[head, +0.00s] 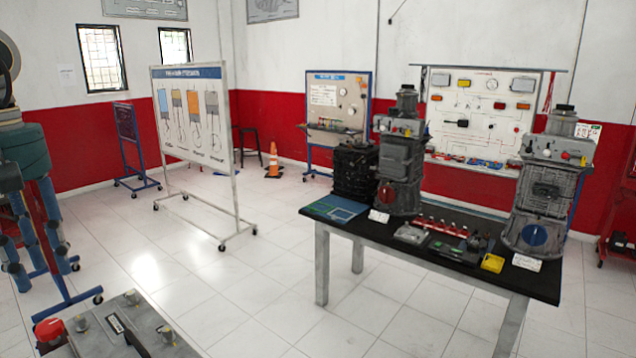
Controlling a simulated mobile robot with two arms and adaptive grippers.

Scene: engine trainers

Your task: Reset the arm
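My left gripper (39,266) hangs at the left edge, pointing down, with its bluish finger links spread apart and nothing visible between them. It looks open and empty. Part of my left arm above it is cut off by the picture's edge. It hangs in free space, well apart from the black-topped table (385,238). My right arm and gripper are not in view.
The table at the right carries two engine trainers (400,165) (545,200), a dark ribbed block (355,172) and a yellow tray (492,263). A wheeled display board (195,125) and an orange cone (273,160) stand behind. The tiled floor between is clear.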

